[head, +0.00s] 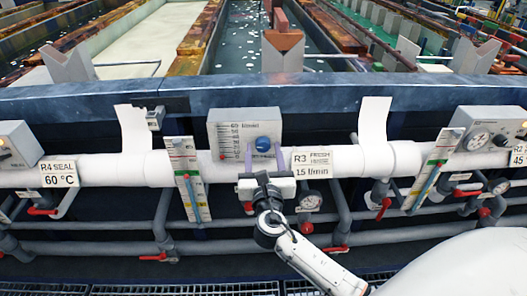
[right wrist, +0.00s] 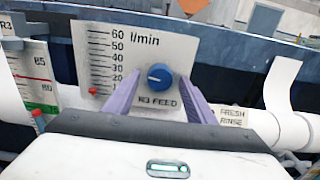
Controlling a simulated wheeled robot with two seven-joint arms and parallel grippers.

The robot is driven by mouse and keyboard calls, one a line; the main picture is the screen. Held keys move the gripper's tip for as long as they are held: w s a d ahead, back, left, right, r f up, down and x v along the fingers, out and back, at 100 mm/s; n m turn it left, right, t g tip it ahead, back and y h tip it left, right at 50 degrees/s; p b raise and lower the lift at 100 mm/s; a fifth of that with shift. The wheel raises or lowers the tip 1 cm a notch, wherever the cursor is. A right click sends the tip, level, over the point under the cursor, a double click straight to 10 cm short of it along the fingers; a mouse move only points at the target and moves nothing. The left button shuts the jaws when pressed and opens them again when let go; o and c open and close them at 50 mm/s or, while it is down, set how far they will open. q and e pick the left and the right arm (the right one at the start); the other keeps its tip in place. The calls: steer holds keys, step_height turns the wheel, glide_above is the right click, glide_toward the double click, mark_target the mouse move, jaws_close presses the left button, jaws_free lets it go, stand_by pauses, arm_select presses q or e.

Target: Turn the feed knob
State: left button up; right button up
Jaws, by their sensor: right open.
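The blue round feed knob (head: 263,144) sits on a grey panel with a 60 l/min scale, above the white pipe. It also shows in the right wrist view (right wrist: 160,77), with a white pointer line toward the left and the label "R3 FEED" below it. My right gripper (head: 264,153) is open in front of the panel. Its two purple fingers (right wrist: 161,80) stand either side of the knob, with a gap visible on each side. A red marker (right wrist: 92,90) is low on the scale. My left gripper is not in view.
A sign reading R3 FRESH, 15 l/min (head: 312,164) is right of the gripper. A gauge strip (head: 187,178) stands to the left. Red-handled valves (head: 152,257) and pipes run below. A blue tank edge (head: 330,94) lies behind the panel.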

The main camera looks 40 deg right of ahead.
steer(key=c, duration=1)
steer(key=m+b, duration=0.1)
steer(key=m, duration=0.2)
steer(key=shift+f, duration=0.1)
steer(key=shift+c, duration=0.2)
steer(key=shift+w+m, duration=0.1)
steer(key=shift+m, duration=0.9)
steer(key=o, duration=1)
steer(key=shift+o, duration=0.2)
steer(key=b+v, duration=0.1)
steer(key=v, duration=0.9)
steer(key=shift+s, duration=0.2)
